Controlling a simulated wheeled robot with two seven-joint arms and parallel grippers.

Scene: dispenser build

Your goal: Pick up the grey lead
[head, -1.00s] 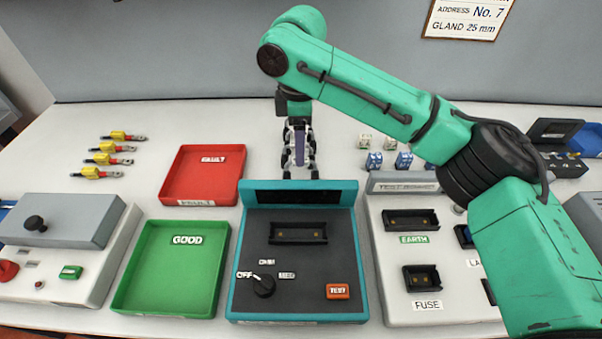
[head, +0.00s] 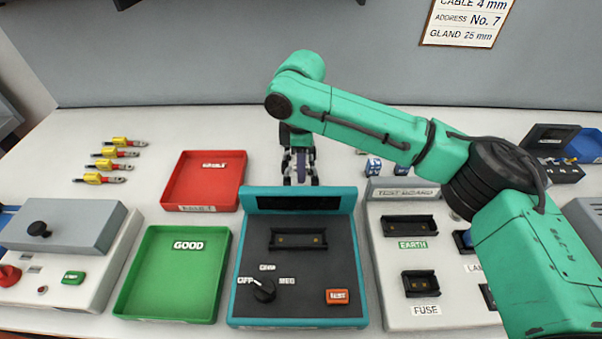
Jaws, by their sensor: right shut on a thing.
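My right gripper (head: 300,178) points down just behind the teal meter, close to the bench top. It is shut on a narrow grey-purple piece, the grey lead (head: 301,162), which shows as a small upright strip between the fingers. The fingers hide most of it, and I cannot tell whether it touches the bench. My left gripper is not in view.
The teal meter (head: 341,265) stands in front of the gripper. A red tray (head: 190,207) and green tray (head: 170,318) lie to its left, with several yellow-red lugs (head: 115,153) beyond. The test board (head: 400,310) and blue blocks (head: 373,166) are right.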

